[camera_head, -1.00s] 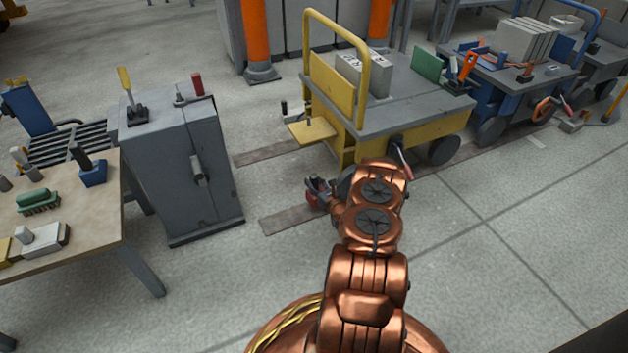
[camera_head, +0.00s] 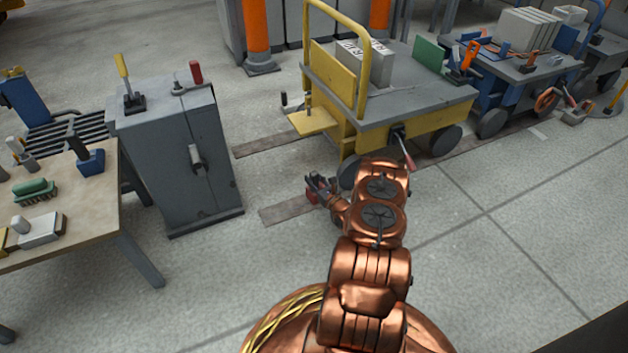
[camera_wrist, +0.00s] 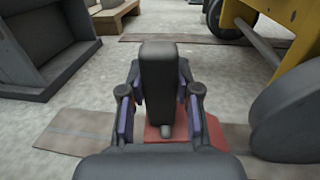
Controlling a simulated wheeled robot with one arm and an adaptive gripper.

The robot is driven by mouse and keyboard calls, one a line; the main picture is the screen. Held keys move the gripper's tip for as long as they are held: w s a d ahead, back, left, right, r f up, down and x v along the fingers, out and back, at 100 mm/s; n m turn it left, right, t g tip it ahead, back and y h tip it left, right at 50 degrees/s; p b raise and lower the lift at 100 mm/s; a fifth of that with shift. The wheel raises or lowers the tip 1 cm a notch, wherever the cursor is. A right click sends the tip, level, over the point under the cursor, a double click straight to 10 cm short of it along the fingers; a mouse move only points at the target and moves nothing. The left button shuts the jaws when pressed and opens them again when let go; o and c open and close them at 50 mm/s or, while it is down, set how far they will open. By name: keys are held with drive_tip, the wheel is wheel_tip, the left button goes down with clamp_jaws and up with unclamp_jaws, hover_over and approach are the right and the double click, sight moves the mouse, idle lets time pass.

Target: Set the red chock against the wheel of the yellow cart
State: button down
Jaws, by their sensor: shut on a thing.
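The red chock (camera_wrist: 160,134) has a tall dark grey handle (camera_wrist: 160,85). My gripper (camera_wrist: 159,100) is shut on that handle, one finger on each side. In the head view the gripper (camera_head: 318,184) and a bit of the red chock (camera_head: 311,197) show low, left of the yellow cart (camera_head: 415,103). The cart's near wheel (camera_wrist: 292,112) is a dark disc to the right of the chock in the wrist view, with a narrow gap seemingly between them. In the head view my arm partly hides this wheel (camera_head: 348,173). I cannot tell whether the chock touches the floor.
A brown floor strip (camera_head: 286,211) runs under the chock toward the wheel. A blue cart (camera_head: 520,75) stands behind the yellow one. The floor at right is open.

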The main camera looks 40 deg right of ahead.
drive_tip(key=shift+f, duration=0.5)
drive_tip(key=c, duration=0.7)
unclamp_jaws()
drive_tip(key=shift+c, duration=0.2)
drive_tip(key=shift+s, duration=0.1)
drive_tip(key=s+a, duration=0.2)
drive_tip(key=s, duration=0.9)
drive_tip(key=shift+s+a, duration=0.2)
drive_tip(key=shift+s, duration=0.1)
